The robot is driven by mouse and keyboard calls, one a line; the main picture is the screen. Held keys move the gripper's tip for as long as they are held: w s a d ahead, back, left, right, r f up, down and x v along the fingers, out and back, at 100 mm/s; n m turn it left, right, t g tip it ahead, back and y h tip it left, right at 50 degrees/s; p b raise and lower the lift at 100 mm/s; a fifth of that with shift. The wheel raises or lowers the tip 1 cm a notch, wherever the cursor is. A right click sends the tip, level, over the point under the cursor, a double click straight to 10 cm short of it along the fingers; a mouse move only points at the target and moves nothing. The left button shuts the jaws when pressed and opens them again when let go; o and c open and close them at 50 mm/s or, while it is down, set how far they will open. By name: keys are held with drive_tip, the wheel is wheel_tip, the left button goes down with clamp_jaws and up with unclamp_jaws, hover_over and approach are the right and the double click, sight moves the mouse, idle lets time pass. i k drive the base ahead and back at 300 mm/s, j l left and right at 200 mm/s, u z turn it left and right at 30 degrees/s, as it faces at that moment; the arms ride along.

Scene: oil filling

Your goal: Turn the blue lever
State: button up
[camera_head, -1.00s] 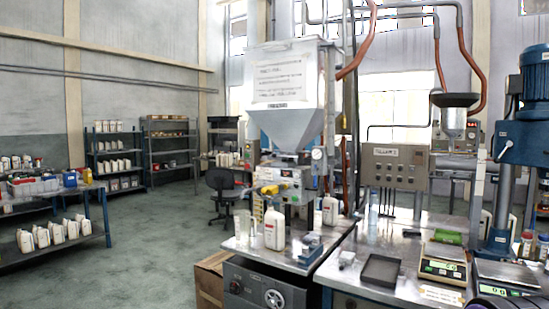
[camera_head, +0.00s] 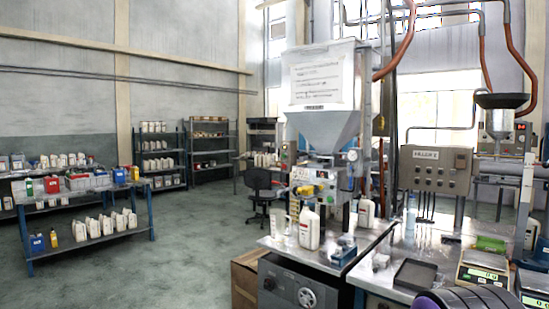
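The filling machine with its grey hopper (camera_head: 325,130) stands on the near bench at centre right. Its front panel (camera_head: 312,178) carries small coloured parts, including a yellow handle (camera_head: 305,190). I cannot make out a blue lever with certainty at this size. A small blue-and-grey fixture (camera_head: 343,250) sits on the bench top below the machine. A white bottle (camera_head: 309,229) stands beside the machine's front. My gripper is not in view; only a dark rounded part, probably of my arm, shows at the bottom right edge.
The steel bench (camera_head: 385,235) holds a black tray (camera_head: 414,274), a weighing scale (camera_head: 484,266) and a clear bottle (camera_head: 411,214). A cardboard box (camera_head: 246,278) stands left of the machine's base. Shelving with bottles stands at left. The green floor between is clear.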

sight(350, 186)
drive_tip(key=i+j+u, duration=0.4)
drive_tip(key=i, duration=0.4)
drive_tip(key=i+u, duration=0.45)
drive_tip(key=i, duration=0.35)
drive_tip(key=i+j+z, duration=0.1)
drive_tip(key=i+z, duration=0.15)
drive_tip(key=i, duration=0.25)
drive_tip(key=i+j+z, duration=0.25)
drive_tip(key=i, duration=0.25)
drive_tip(key=i+j+z, duration=0.15)
drive_tip(key=i+z, duration=0.15)
drive_tip(key=z, duration=0.15)
drive_tip(key=i+j+z, duration=0.25)
drive_tip(key=z, duration=0.25)
drive_tip(key=i+j+z, duration=0.4)
drive_tip(key=j, duration=0.15)
drive_tip(key=j+z, duration=0.2)
drive_tip(key=j, duration=0.15)
drive_tip(key=i+j+z, duration=0.2)
drive_tip(key=j, duration=0.15)
drive_tip(key=k+l+z, duration=0.1)
drive_tip(key=k+l, duration=0.25)
drive_tip(key=k, duration=0.1)
